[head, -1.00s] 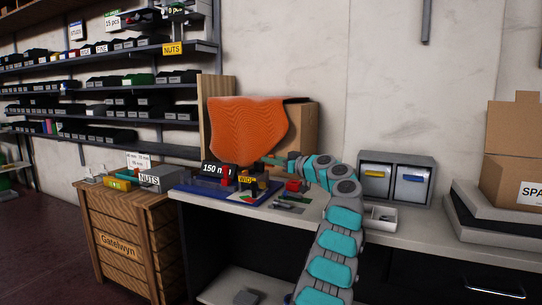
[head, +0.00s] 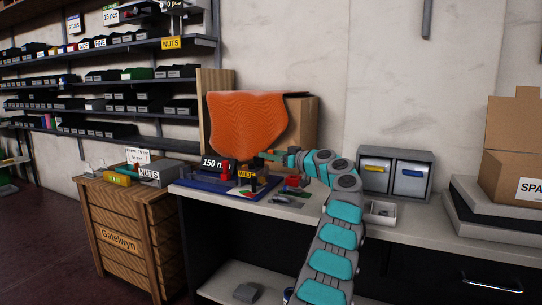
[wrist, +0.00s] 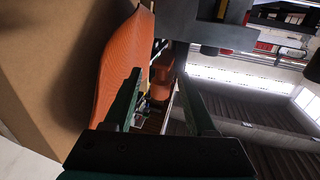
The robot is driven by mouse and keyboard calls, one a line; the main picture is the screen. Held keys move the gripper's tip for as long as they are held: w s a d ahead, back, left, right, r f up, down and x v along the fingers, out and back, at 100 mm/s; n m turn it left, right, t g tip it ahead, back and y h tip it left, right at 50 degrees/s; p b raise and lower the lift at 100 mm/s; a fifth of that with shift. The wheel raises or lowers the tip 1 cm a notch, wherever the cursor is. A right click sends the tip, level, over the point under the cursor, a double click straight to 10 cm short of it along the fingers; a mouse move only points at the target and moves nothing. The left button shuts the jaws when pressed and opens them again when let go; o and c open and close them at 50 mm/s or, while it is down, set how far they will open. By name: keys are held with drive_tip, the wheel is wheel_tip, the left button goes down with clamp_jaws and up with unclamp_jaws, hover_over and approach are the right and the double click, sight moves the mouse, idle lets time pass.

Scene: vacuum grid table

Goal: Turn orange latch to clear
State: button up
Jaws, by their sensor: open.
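My gripper (wrist: 160,76) is open in the wrist view, its two dark green fingers apart. An orange-brown block (wrist: 162,88) shows between and beyond the fingers; it may be the orange latch, and I cannot tell whether a finger touches it. In the head view my gripper (head: 270,157) reaches left over the bench, in front of the orange sheet, its fingertips too small to read. No latch can be made out clearly there. A blue-based fixture (head: 205,188) with a "150" sign and a yellow label stands below my gripper.
A ridged orange sheet (head: 245,125) hangs by a cardboard box (head: 303,125); it is close along the left finger in the wrist view (wrist: 118,60). Small parts lie on the bench.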

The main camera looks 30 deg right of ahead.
drive_tip(key=b+v, duration=0.2)
drive_tip(key=v, duration=0.5)
drive_tip(key=shift+s, duration=0.4)
drive_tip(key=shift+d, duration=0.1)
